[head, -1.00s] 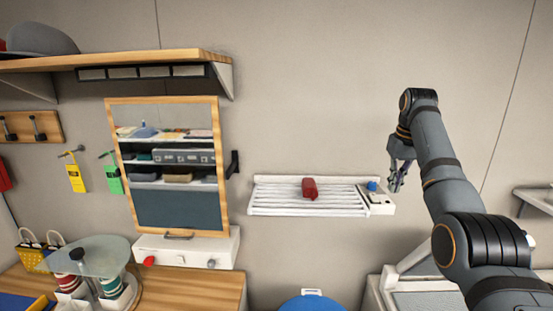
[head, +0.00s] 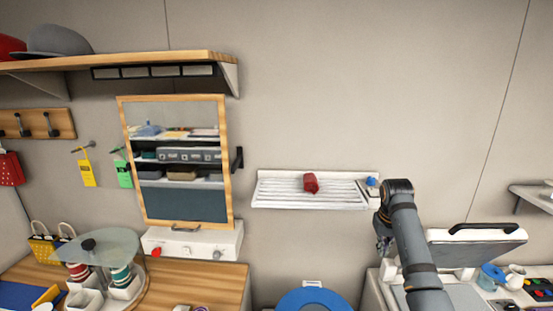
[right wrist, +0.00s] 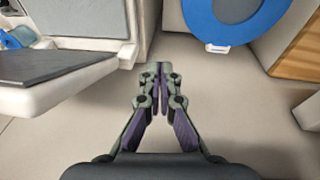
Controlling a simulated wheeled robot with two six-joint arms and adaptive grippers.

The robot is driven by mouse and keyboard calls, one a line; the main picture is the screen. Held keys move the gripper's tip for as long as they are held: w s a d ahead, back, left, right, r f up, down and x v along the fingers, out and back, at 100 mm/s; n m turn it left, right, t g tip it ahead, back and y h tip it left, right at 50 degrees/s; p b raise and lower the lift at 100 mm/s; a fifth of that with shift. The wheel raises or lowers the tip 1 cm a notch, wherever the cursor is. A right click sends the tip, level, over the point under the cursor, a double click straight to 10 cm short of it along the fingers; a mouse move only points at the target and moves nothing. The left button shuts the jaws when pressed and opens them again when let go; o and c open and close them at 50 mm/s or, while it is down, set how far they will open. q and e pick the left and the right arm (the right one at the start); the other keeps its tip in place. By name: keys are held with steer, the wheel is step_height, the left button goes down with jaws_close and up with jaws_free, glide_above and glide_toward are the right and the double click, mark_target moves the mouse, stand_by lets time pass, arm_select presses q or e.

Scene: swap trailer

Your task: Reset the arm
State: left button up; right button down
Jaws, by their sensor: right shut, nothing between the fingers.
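My right arm comes up from the lower right in the head view and bends over at its top. My right gripper (head: 383,243) hangs below that bend, in front of the wall and partly hidden by the arm. In the right wrist view my right gripper (right wrist: 160,68) is shut, its fingertips together with nothing between them. Below it there is plain floor. My left gripper is in neither view.
A white slatted rack (head: 270,190) on the wall holds a dark red item (head: 311,183). An open-lidded white device (head: 475,248) stands right of my arm. A blue round seat (head: 315,300) is below. A mirror cabinet (head: 230,165) and wooden counter (head: 215,285) are left.

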steer(key=s+a+f, duration=0.2)
steer(key=s+f, duration=0.6)
steer(key=f, duration=0.1)
steer(key=s+a+f, duration=0.2)
steer(key=s+f, duration=0.5)
steer(key=f, duration=0.1)
steer(key=s+a+n+t, duration=0.1)
steer(key=s+a, duration=0.1)
steer(key=s, duration=0.8)
steer(key=s+a, duration=0.2)
steer(key=s, duration=0.7)
steer(key=s+d+f+b, duration=0.1)
steer(key=d+f+b, duration=0.15)
steer(key=f, duration=1.45)
steer(key=s+d+f+b, duration=0.15)
steer(key=f+b, duration=0.25)
steer(key=f, duration=1.2)
arm_select(q)
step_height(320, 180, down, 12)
steer(key=b, duration=0.5)
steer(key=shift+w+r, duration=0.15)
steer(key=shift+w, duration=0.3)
arm_select(e)
steer(key=s+f+g, duration=0.2)
steer(key=s+f, duration=1.6)
steer(key=f, duration=0.3)
steer(key=shift+s+f, duration=0.2)
steer(key=shift+s, duration=0.2)
